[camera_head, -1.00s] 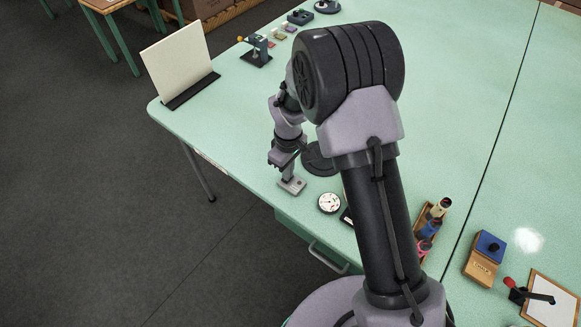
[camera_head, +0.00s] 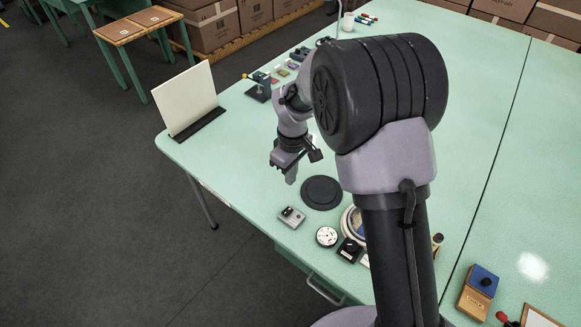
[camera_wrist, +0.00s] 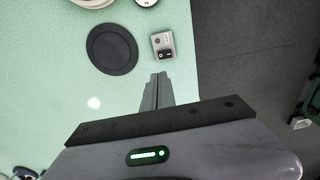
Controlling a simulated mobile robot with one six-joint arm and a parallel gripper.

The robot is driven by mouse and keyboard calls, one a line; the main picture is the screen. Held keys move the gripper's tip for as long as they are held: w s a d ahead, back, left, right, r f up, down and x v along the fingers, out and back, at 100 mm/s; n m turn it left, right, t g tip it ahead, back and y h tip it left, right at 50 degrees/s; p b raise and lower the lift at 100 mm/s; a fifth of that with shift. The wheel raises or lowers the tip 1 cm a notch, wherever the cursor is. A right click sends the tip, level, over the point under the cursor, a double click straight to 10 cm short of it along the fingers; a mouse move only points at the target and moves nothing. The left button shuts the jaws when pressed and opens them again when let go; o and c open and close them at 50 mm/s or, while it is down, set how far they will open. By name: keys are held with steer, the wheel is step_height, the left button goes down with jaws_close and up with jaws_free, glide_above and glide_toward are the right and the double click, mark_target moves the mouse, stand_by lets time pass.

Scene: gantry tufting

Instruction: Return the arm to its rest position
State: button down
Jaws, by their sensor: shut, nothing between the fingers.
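My gripper (camera_head: 291,176) hangs above the near left part of the green table (camera_head: 245,160), fingers pointing down. In the wrist view my gripper (camera_wrist: 161,78) shows its fingers together with nothing between them. My arm reaches over the table from the lower right of the head view. A small grey switch box (camera_head: 291,217) lies on the table just below and in front of the fingers, apart from them. It also shows in the wrist view (camera_wrist: 163,46), just beyond the fingertips.
A black round disc (camera_head: 321,192) lies right of the gripper. A white round dial (camera_head: 327,236) is near the table edge. A white panel (camera_head: 185,97) stands in a black base at the left corner. A blue-topped wooden box (camera_head: 478,293) is at lower right. Free tabletop lies left of the gripper.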

steer(key=s+d+r+m+t+y+b, duration=0.1)
steer(key=s+d+r+m+b, duration=0.1)
steer(key=s+d+r+m, duration=0.3)
steer(key=s+d+r+m+t+b, duration=0.1)
steer(key=s+r+b, duration=0.1)
steer(key=r, duration=0.6)
steer(key=s+d+r+m+t+b, duration=0.1)
steer(key=s+m, duration=0.3)
steer(key=s, duration=0.4)
steer(key=s+d+r+m+t+b, duration=0.1)
steer(key=s+d+m+t+b, duration=0.1)
steer(key=s, duration=0.7)
steer(key=d+m, duration=0.1)
steer(key=m, duration=0.1)
steer(key=shift+s+d+r+m+t+y, duration=0.15)
steer(key=shift+s+r+m+t+y, duration=0.1)
steer(key=shift+m+t+y, duration=0.15)
